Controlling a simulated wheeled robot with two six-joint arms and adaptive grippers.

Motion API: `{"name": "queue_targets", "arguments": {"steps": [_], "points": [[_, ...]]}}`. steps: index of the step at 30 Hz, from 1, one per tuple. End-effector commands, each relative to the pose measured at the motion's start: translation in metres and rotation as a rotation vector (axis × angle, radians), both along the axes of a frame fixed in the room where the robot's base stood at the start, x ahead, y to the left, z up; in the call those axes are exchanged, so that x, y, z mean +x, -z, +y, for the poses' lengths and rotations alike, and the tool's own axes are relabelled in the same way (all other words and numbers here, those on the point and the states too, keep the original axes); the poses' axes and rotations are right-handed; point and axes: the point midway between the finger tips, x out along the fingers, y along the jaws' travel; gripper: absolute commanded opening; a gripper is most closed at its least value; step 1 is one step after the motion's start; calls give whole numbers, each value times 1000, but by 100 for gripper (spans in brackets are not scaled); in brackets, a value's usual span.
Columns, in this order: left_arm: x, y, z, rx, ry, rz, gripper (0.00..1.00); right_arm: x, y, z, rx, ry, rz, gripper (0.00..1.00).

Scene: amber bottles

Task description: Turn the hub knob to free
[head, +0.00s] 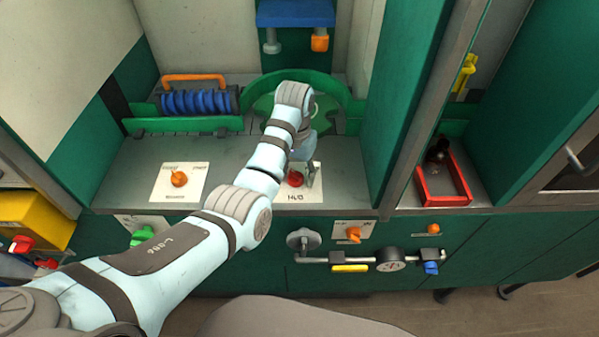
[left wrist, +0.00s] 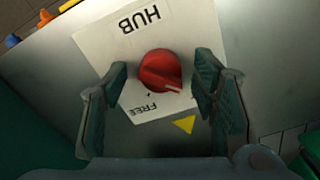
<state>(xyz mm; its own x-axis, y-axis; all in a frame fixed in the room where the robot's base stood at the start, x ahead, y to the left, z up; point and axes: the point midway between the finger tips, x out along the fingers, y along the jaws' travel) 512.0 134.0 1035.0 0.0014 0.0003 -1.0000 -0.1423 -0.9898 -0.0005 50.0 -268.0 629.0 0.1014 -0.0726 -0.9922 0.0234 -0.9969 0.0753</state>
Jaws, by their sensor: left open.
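The red hub knob (left wrist: 158,70) sits on a white plate (left wrist: 192,28) marked HUB and FREE, both upside down in the left wrist view. A white pointer line on the knob points to the lower right, to the right of the word FREE. The red knob also shows in the head view (head: 295,179), on the grey counter. My left gripper (left wrist: 158,76) is open. Its fingers stand on either side of the knob with gaps between. In the head view the gripper (head: 306,176) hangs over the plate, hiding part of it. My right gripper is in neither view.
An orange knob (head: 179,179) on another white plate is to the left on the counter (head: 225,155). A blue coil roll (head: 199,102) and a green round fixture stand behind. A green cabinet wall (head: 402,90) and red tray (head: 443,199) are to the right. Valves line the front panel.

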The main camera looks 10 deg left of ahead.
Motion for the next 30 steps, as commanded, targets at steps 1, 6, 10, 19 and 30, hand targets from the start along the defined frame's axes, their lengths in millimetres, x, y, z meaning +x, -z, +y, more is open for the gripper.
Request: {"name": "queue_targets", "arguments": {"steps": [1, 6, 10, 19, 30], "points": [[0, 0, 0, 0, 0, 0, 54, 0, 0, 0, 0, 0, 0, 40], [0, 0, 0, 0, 0, 0, 47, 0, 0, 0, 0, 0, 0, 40], [0, 0, 0, 0, 0, 0, 26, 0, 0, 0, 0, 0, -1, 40], [0, -1, 0, 0, 5, 0, 5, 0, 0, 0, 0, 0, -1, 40], [0, -1, 0, 1, 140, 0, 5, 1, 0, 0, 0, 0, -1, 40]]}}
